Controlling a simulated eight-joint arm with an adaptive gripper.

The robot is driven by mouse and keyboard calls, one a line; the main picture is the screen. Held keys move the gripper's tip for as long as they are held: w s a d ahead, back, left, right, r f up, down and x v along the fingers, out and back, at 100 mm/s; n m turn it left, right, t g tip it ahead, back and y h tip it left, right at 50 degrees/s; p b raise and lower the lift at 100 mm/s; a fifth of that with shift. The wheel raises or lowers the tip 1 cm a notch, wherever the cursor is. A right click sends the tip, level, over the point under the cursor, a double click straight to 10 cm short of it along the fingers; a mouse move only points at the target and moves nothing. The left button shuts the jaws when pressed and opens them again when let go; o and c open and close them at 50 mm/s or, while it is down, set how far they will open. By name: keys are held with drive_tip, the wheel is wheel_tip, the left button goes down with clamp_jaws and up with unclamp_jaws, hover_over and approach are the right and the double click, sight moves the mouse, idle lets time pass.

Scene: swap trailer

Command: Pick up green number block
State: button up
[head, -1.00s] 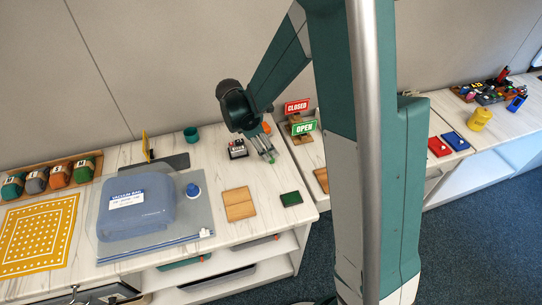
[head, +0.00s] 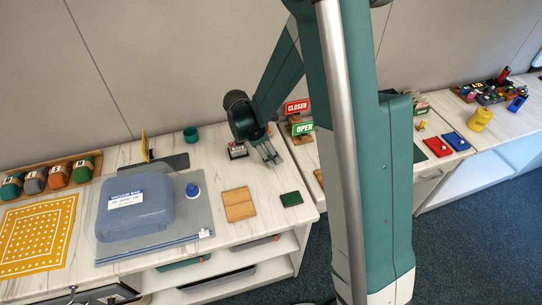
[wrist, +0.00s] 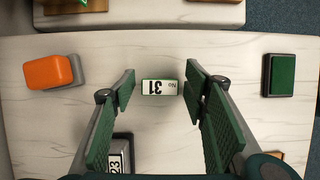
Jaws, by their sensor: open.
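The green number block (wrist: 160,87) shows a white face marked "No 31" with green edges in the wrist view. It lies on the pale marbled counter, seen between the tips of my open gripper (wrist: 160,92). The fingers stand either side of it with gaps, the right one closer in the picture. How far above the block the tips are I cannot tell. In the head view my gripper (head: 268,155) points down over the counter, and I cannot make out the block there.
An orange block (wrist: 49,72) lies left in the wrist view and a flat green piece (wrist: 280,75) lies right. In the head view a wooden board (head: 239,204) and a blue-grey vacuum bag (head: 135,207) lie left.

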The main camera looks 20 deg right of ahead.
drive_tip(key=c, duration=0.9)
drive_tip(key=shift+r, duration=0.15)
drive_tip(key=shift+r+p, duration=0.65)
drive_tip(key=shift+r, duration=4.2)
